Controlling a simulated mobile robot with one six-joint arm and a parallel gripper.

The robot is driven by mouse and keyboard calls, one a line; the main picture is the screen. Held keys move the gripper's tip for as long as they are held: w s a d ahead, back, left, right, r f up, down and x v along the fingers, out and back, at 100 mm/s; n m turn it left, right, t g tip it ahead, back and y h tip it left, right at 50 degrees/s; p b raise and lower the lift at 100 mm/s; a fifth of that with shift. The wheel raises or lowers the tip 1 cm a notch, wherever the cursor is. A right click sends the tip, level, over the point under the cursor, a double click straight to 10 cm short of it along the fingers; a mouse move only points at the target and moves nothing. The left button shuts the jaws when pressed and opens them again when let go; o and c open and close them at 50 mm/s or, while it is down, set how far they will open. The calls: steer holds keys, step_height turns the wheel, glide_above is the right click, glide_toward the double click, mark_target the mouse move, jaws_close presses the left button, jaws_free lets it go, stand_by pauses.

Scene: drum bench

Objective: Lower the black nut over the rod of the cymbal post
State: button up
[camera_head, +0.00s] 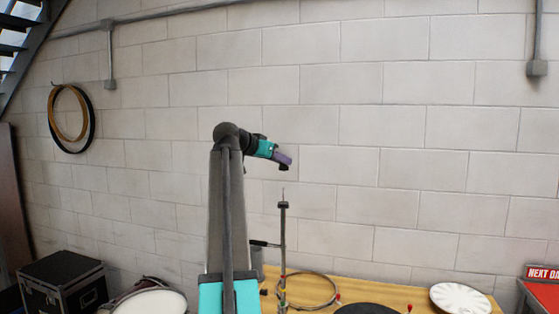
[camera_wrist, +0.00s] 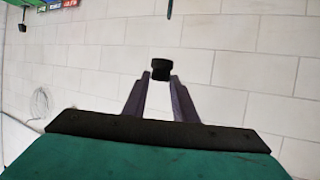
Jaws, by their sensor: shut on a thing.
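My gripper (camera_head: 286,160), with purple fingers, is shut on the black nut (camera_head: 283,168). In the wrist view the nut (camera_wrist: 162,68) sits between the two fingertips (camera_wrist: 161,77). In the head view the cymbal post (camera_head: 283,240) stands upright on the bench, with a dark collar (camera_head: 283,205) and a thin rod (camera_head: 283,192) at its top. The nut is above the rod tip, roughly in line with it in this view, with a clear gap between them. Depth alignment cannot be told. The nut's hole is hidden.
The wooden bench (camera_head: 345,291) holds a hoop (camera_head: 333,293), a black disc (camera_head: 366,309) and a white cymbal-like disc (camera_head: 460,298). A dark arm (camera_head: 264,244) juts left from the post. A drum (camera_head: 148,303) and black case (camera_head: 62,282) stand left. Air around the gripper is clear.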

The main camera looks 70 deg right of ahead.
steer(key=shift+f, duration=0.25)
steer(key=shift+f+b, duration=1.65)
steer(key=shift+f, duration=3.6)
steer(key=shift+f, duration=0.1)
steer(key=o, duration=1.1)
steer(key=shift+a, duration=0.1)
steer(key=b+v, duration=0.5)
steer(key=v, duration=0.8)
steer(key=shift+w+a, duration=0.2)
steer(key=shift+a, duration=0.1)
